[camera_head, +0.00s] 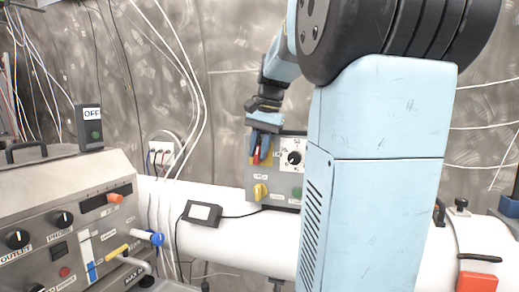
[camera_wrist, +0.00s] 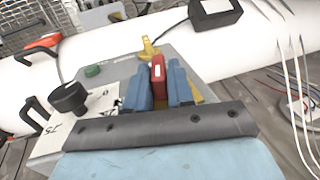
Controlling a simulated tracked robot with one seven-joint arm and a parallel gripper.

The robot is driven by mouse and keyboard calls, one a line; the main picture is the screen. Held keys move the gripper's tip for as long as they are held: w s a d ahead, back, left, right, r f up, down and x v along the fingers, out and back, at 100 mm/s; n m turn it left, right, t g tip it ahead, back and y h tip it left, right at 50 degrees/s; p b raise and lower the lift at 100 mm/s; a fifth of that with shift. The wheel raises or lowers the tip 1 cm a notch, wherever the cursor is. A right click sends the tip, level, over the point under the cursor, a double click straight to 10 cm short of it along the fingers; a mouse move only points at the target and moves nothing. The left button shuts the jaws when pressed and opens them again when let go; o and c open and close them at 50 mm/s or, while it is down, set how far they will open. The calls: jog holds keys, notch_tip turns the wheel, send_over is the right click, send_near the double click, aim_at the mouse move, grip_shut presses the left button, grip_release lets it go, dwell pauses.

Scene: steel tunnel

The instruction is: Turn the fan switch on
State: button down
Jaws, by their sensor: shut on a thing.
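A grey control box (camera_head: 275,178) stands on the white pipe, partly hidden by my arm in the head view. A red switch handle (camera_head: 257,155) sits on a yellow plate (camera_head: 268,156) at its upper left. My gripper (camera_head: 262,143) reaches down to this handle from above. In the wrist view my gripper's two blue fingers (camera_wrist: 161,84) are closed on either side of the red switch handle (camera_wrist: 158,70). The handle stays on the box (camera_wrist: 192,48). The writing beside the handle is not readable, so I cannot tell the switch's setting.
The box also carries a black dial (camera_head: 293,157), a yellow knob (camera_head: 260,192) and a green button (camera_wrist: 93,71). A small black box (camera_head: 202,213) with a cable lies on the white pipe (camera_head: 235,232). A grey control console (camera_head: 60,215) fills the left.

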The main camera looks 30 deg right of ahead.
jog(key=shift+t, duration=0.3)
jog(key=c, duration=1.1)
grip_release()
jog(key=v, duration=1.3)
jog(key=shift+s+d+r, duration=0.1)
jog(key=shift+d+r, duration=0.2)
